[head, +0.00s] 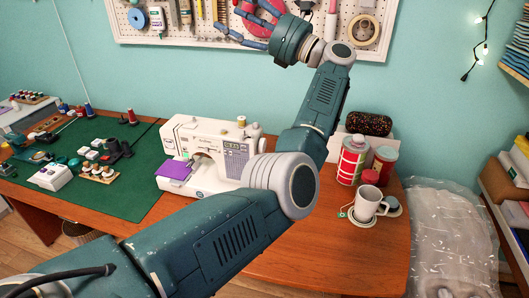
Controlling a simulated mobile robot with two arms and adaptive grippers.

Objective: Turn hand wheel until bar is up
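A white sewing machine (210,136) stands on the wooden table, with purple fabric (173,169) at its left end. The hand wheel side is at the machine's right end, close behind my arm's elbow in the picture; the wheel cannot be made out clearly. The bar is too small to tell whether it is up or down. My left gripper (238,20) is raised high in front of the pegboard, well above the machine. Its dark blue fingers are spread open and hold nothing visible. My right gripper is out of view.
A red and white canister (352,160), a red-lidded jar (384,165) and a white mug (368,203) stand on the table's right side. A green cutting mat (120,195) with spools and small tools covers the left. A pegboard (225,28) hangs behind.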

